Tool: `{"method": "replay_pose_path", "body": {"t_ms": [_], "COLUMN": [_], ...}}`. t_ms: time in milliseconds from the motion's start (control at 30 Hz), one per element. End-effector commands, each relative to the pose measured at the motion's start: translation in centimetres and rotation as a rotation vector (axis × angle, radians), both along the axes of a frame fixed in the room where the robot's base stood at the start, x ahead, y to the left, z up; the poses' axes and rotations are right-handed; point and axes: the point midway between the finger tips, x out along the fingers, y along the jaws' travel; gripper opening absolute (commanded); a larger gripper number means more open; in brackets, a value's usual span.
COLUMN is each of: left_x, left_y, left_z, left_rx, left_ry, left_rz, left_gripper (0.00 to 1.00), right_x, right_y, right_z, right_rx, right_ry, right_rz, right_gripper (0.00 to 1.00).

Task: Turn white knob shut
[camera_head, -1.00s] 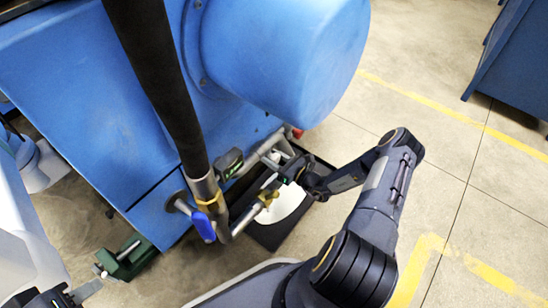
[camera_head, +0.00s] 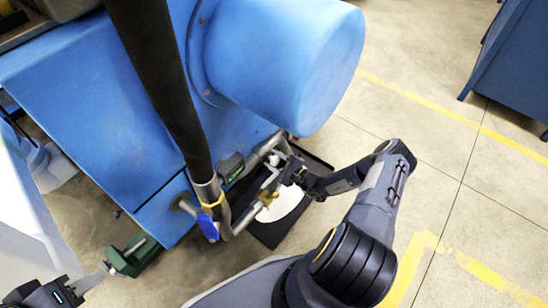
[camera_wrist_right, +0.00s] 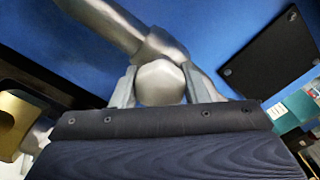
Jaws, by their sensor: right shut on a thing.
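The white knob shows in the right wrist view as a pale grey, rounded, faceted piece (camera_wrist_right: 160,82) on a metal pipe. The two fingers of my right gripper (camera_wrist_right: 160,90) stand on either side of it and are shut on it. In the head view my right gripper (camera_head: 284,174) is at the pipework low on the blue machine (camera_head: 100,100); the knob is small and mostly hidden there. My left gripper (camera_head: 88,284) is at the lower left, away from the knob; its finger gap is not clear.
A blue-handled valve (camera_head: 207,226) and a thick black hose (camera_head: 160,85) are left of the right gripper. A black tray (camera_head: 272,236) with a white disc lies on the floor below. A green metal block (camera_head: 135,256) is at lower left. Floor at right is open.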

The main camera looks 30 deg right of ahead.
Motion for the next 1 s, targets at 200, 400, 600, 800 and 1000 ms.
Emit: {"method": "replay_pose_path", "body": {"t_ms": [200, 400, 600, 800, 1000], "left_x": [0.0, 0.0, 0.0, 0.0, 0.0], "left_y": [0.0, 0.0, 0.0, 0.0, 0.0], "left_z": [1.5, 2.6, 3.6, 4.5, 5.1], "left_rx": [0.0, 0.0, 0.0, 0.0, 0.0], "left_ry": [0.0, 0.0, 0.0, 0.0, 0.0], "left_rz": [0.0, 0.0, 0.0, 0.0, 0.0], "left_gripper": [0.36, 0.36, 0.36, 0.36, 0.36], "right_x": [-0.1, -0.1, -0.1, -0.1, -0.1], "right_y": [0.0, -0.1, -0.1, 0.0, -0.1], "right_z": [0.2, 0.2, 0.2, 0.1, 0.1], "right_rx": [-0.189, -0.365, -0.535, -0.682, -0.79], "right_ry": [-0.076, -0.149, -0.218, -0.279, -0.323], "right_rz": [-0.001, -0.001, -0.002, 0.001, 0.001], "right_gripper": [0.18, 0.18, 0.18, 0.18, 0.18]}}
